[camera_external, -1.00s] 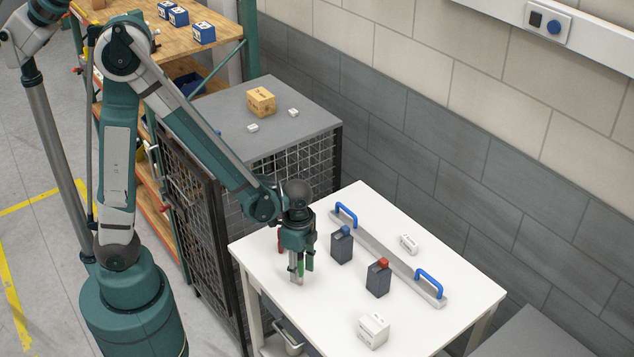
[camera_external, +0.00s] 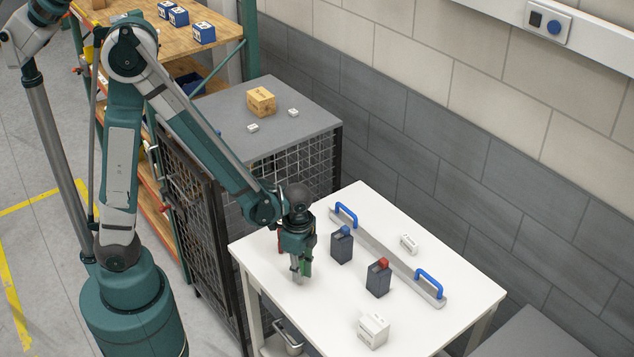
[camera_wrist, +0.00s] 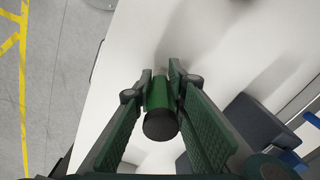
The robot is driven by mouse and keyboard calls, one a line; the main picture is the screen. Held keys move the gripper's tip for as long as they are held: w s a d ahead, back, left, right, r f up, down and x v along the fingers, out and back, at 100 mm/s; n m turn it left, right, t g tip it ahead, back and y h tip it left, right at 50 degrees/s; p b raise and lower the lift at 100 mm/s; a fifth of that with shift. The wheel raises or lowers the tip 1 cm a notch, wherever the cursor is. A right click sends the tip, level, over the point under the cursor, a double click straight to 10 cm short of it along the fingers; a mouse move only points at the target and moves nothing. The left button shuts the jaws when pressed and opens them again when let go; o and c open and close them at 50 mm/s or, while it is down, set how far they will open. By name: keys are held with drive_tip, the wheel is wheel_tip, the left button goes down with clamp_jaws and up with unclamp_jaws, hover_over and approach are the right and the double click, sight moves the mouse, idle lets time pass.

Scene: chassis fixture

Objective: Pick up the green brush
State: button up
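The green brush (camera_wrist: 160,98) shows in the wrist view as a short green cylinder with a black end facing the camera. A pale part shows at its far end. My gripper (camera_wrist: 161,72) has a finger on each side of it, with the fingertips against its sides. In the external view my gripper (camera_external: 300,275) points down over the left part of the white table. There the brush is mostly hidden by the fingers, with some green showing between and beside them. I cannot tell whether it touches the table.
On the white table (camera_external: 265,255), a dark container with a blue cap (camera_external: 342,246) and one with a red cap (camera_external: 378,279) stand right of my gripper. Behind them lies a grey rail with blue handles (camera_external: 390,258). A white box (camera_external: 373,330) stands near the front. Something red is partly hidden behind my gripper.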

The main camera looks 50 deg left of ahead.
drive_tip(key=shift+c, duration=1.3)
drive_tip(key=shift+r, duration=0.15)
drive_tip(key=shift+r+p, duration=0.7)
drive_tip(key=shift+r, duration=4.15)
drive_tip(key=shift+d, duration=0.1)
